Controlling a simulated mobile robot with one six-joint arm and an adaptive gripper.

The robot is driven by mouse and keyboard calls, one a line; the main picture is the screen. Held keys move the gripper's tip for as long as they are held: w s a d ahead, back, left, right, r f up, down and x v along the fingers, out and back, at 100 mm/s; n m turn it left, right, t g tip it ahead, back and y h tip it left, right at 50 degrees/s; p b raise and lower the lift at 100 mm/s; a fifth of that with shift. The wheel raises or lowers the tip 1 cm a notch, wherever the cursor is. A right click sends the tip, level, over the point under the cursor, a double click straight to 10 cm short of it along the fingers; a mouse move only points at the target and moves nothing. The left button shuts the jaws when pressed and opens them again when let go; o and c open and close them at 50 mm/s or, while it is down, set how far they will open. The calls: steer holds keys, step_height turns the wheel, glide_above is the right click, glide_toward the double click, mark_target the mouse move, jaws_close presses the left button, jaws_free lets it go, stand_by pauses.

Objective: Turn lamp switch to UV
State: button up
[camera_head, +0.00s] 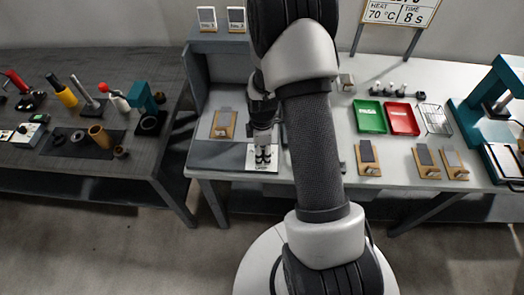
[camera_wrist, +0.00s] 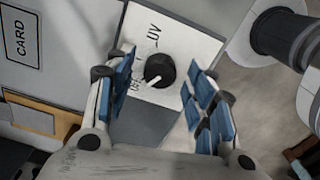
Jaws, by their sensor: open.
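The lamp switch is a round black knob (camera_wrist: 159,71) with a white pointer, on a white plate (camera_wrist: 185,32) in the wrist view. The pointer aims at the lower left, toward a second label that is partly hidden by a finger and hard to read. The letters "UV" are printed on the plate above the knob. My gripper (camera_wrist: 160,82) is open, with blue-padded fingers on either side of the knob and a gap on each side. In the head view my gripper (camera_head: 262,150) points down over the plate at the bench's front edge; the knob is hidden there.
A wooden block with a grey top (camera_head: 224,124) lies left of my gripper. A green tray (camera_head: 369,117), a red tray (camera_head: 402,119) and a wire rack (camera_head: 435,119) lie to the right. A "CARD" outline (camera_wrist: 20,36) is left of the plate.

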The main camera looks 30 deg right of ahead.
steer(key=c, duration=1.1)
